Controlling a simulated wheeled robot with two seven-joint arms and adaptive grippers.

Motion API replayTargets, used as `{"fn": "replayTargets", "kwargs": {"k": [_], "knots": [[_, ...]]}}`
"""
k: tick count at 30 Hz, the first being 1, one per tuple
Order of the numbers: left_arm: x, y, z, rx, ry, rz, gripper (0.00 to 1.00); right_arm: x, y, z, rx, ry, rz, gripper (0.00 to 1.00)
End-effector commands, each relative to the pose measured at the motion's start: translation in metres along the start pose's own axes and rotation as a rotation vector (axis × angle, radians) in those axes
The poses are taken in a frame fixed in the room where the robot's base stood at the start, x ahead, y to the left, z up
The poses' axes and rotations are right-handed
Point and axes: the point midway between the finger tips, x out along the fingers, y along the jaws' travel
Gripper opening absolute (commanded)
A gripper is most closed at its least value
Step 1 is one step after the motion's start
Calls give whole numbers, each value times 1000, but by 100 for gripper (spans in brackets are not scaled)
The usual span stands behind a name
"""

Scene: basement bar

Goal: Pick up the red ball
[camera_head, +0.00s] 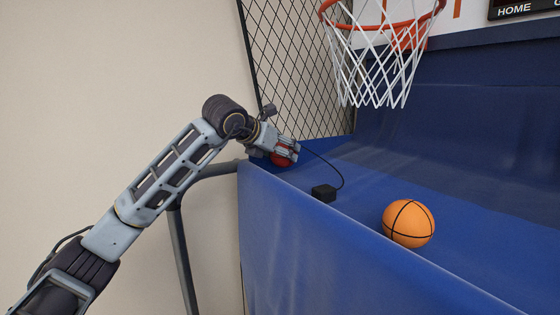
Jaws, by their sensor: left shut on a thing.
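The red ball (281,160) is at the far left corner of the blue basketball machine's ramp. It is partly hidden by my left gripper (286,152), whose fingers are shut on it. I cannot tell whether the ball touches the blue surface beneath it. My left arm reaches in from the lower left. My right gripper is not in view.
An orange basketball (408,223) rests on the blue ramp (470,215) to the right. A small black box (324,193) with a cable lies between. A hoop with white net (375,60) hangs above. Black netting (300,80) and a grey frame bar (180,240) are near the arm.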

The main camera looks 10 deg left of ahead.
Motion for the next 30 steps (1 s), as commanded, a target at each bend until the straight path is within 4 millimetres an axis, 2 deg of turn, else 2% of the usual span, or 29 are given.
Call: {"fn": "replayTargets", "kwargs": {"k": [6,15,30], "knots": [[-13,-1,23,2,-4,0,46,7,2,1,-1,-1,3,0],[-26,-1,47,1,-1,-1,46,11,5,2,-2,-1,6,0],[-31,0,56,2,0,0,46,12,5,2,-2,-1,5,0]]}}
